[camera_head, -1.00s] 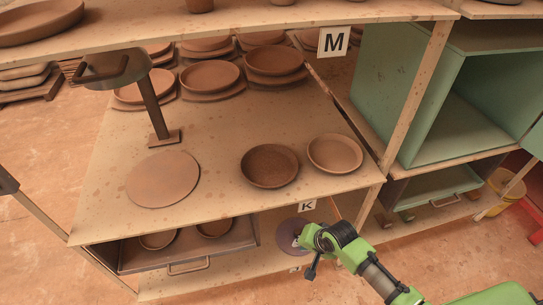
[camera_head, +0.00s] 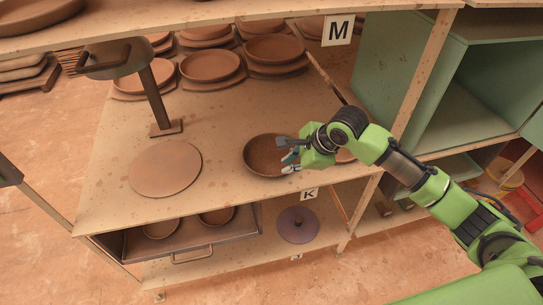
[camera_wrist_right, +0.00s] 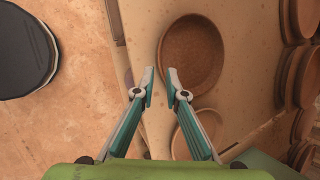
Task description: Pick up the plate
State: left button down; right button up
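A dark brown round plate (camera_head: 264,156) with a raised rim lies on the shelf top marked K, near its front edge. My right gripper (camera_head: 290,154) is over the right side of this plate in the head view. In the right wrist view the plate (camera_wrist_right: 194,52) lies just beyond the fingertips of my right gripper (camera_wrist_right: 161,84). The fingers are apart with nothing between them. A lighter plate (camera_head: 344,156) is mostly hidden behind my right arm; it shows in the wrist view (camera_wrist_right: 207,126), partly behind a finger. My left gripper is not in view.
A flat round disc (camera_head: 165,168) lies left of the plate, below a metal stand (camera_head: 156,95). Stacked plates (camera_head: 211,65) stand at the back. An upper shelf (camera_head: 220,22) overhangs the rear. A post (camera_head: 425,75) and green box (camera_head: 470,95) stand right.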

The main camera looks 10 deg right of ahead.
send_over(274, 175)
jog(key=s+d, duration=0.1)
jog(key=s, duration=0.2)
jog(key=f, duration=0.5)
jog(key=shift+w+d+f+p, duration=0.15)
jog(key=shift+w+p, duration=0.1)
jog(key=shift+p, duration=0.1)
jog(key=shift+w+f+p, duration=0.25)
jog(key=shift+f+p, duration=0.1)
jog(key=shift+f, duration=0.15)
jog(key=shift+p+x, duration=0.35)
jog(key=shift+x, duration=1.7)
grip_shut()
jog(key=shift+w, duration=0.1)
